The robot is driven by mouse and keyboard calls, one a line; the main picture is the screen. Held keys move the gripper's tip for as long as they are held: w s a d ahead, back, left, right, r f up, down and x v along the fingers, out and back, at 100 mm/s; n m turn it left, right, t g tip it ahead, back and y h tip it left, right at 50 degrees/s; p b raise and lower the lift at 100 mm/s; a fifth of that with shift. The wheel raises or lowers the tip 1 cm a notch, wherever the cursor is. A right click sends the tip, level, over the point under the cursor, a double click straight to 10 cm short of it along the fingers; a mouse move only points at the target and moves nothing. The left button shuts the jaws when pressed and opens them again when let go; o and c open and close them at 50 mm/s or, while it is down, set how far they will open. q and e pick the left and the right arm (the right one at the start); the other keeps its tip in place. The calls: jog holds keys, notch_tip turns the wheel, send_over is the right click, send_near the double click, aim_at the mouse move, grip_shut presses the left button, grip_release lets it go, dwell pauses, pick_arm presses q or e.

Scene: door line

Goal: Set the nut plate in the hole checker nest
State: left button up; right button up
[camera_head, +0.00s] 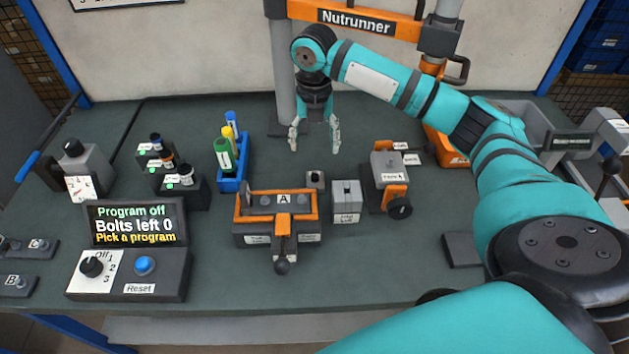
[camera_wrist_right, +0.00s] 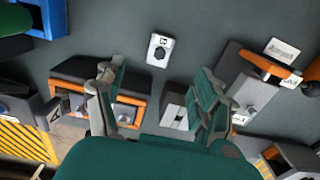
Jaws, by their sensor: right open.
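A small pale plate with a dark nut-like centre, which looks like the nut plate (camera_wrist_right: 158,50), lies flat on the bench in the wrist view. In the head view it appears as a small grey piece (camera_head: 315,180) behind fixture A. My right gripper (camera_head: 315,147) is open and empty, pointing down behind it; its spread fingers also show in the wrist view (camera_wrist_right: 160,92). A grey unit with an orange part and a dark knob (camera_head: 388,178) stands to the right; I cannot tell whether it is the hole checker. My left gripper is out of view.
Fixture A (camera_head: 254,231) and a slotted grey block (camera_head: 346,208) stand in front of the small piece. A blue marker rack (camera_head: 233,170) is to the left. The display box (camera_head: 132,222) reads "Program off". The bench's front middle is clear.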

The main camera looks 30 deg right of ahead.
send_over(315, 175)
jog(key=f, duration=0.6)
jog(key=shift+w, duration=0.2)
jog(key=f, duration=0.3)
jog(key=f+p, duration=0.1)
jog(key=shift+s+f, duration=0.2)
jog(key=shift+s, duration=0.1)
jog(key=shift+a+f, duration=0.1)
jog(key=shift+f, duration=0.4)
grip_shut()
